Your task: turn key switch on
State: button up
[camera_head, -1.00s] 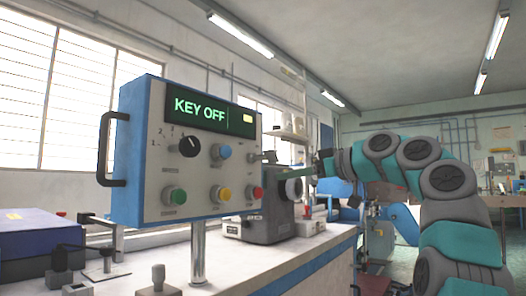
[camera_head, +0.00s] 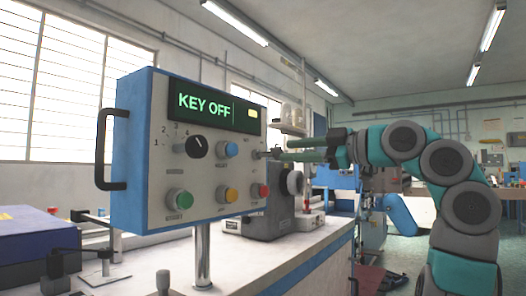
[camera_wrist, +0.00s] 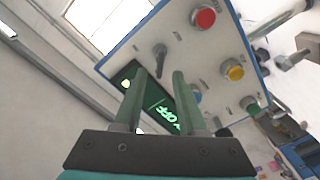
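The control box (camera_head: 175,165) has a grey front in a blue case, and its display (camera_head: 217,106) reads "KEY OFF" in green. The key switch (camera_head: 264,154) is a small metal key at the right edge of the panel. In the wrist view the key (camera_wrist: 160,56) stands out from the panel just beyond the fingertips. My gripper (camera_head: 286,150) is just right of the key in the head view. In the wrist view my gripper (camera_wrist: 157,76) has its two green fingers apart, with nothing between them. The key looks ahead of the fingertips; contact cannot be told.
A black selector knob (camera_head: 196,147) and blue, green, yellow and red buttons share the panel; the red button (camera_wrist: 205,18) is near the key. A grey machine (camera_head: 270,215) stands behind on the white bench (camera_head: 290,258). A blue box (camera_head: 35,238) lies at left.

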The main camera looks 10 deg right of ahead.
aim_at(273, 152)
jog(key=x, duration=0.7)
jog(key=shift+w+a+p, duration=0.2)
jog(key=shift+w+p, duration=0.1)
jog(key=shift+p, duration=0.1)
grip_shut()
